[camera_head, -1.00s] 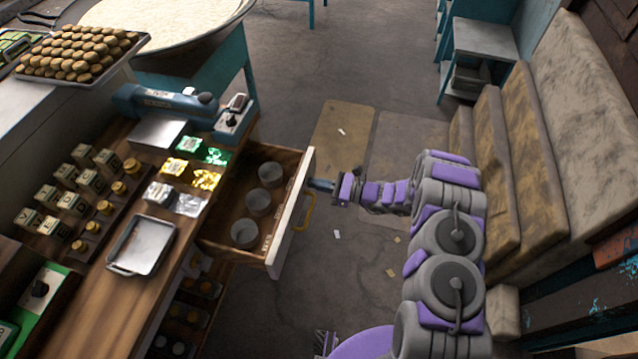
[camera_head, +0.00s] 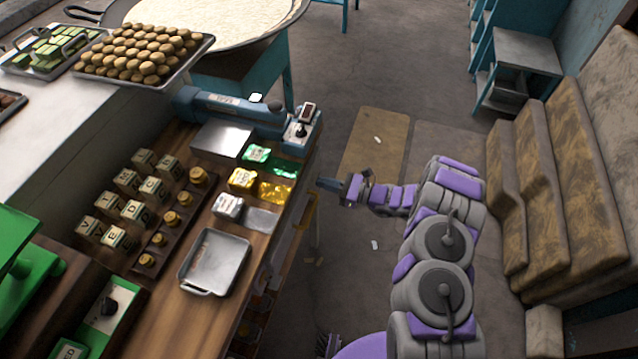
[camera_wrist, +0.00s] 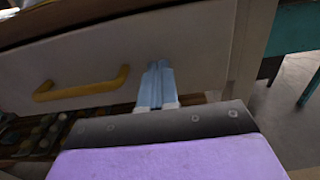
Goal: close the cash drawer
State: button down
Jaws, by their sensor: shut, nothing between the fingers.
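The cash drawer (camera_wrist: 60,62) has a pale front with a yellow handle (camera_wrist: 82,88), seen close up in the wrist view. In the head view its yellow handle (camera_head: 306,212) shows just beside the counter's right edge, and the inside of the drawer is hidden under the counter top. My gripper (camera_head: 327,184) is to the right of the counter, near the far end of the drawer front. In the wrist view my gripper (camera_wrist: 158,75) has its blue fingers together, empty, at the right part of the drawer front; whether they touch it I cannot tell.
The wooden counter (camera_head: 185,318) carries a metal tray (camera_head: 215,262), letter blocks, and a blue scale (camera_head: 240,108). A tray of round pastries (camera_head: 145,50) stands at the back left. Stepped benches (camera_head: 560,170) stand at the right.

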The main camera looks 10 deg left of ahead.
jog(key=shift+s+a, duration=0.15)
jog(key=shift+a, duration=0.8)
jog(key=shift+d+f, duration=0.2)
jog(key=shift+d, duration=0.45)
jog(key=d+p, duration=0.2)
jog(key=d, duration=1)
jog(key=shift+s+d+p, duration=0.35)
jog(key=shift+s+d, duration=0.05)
jog(key=shift+a, duration=0.15)
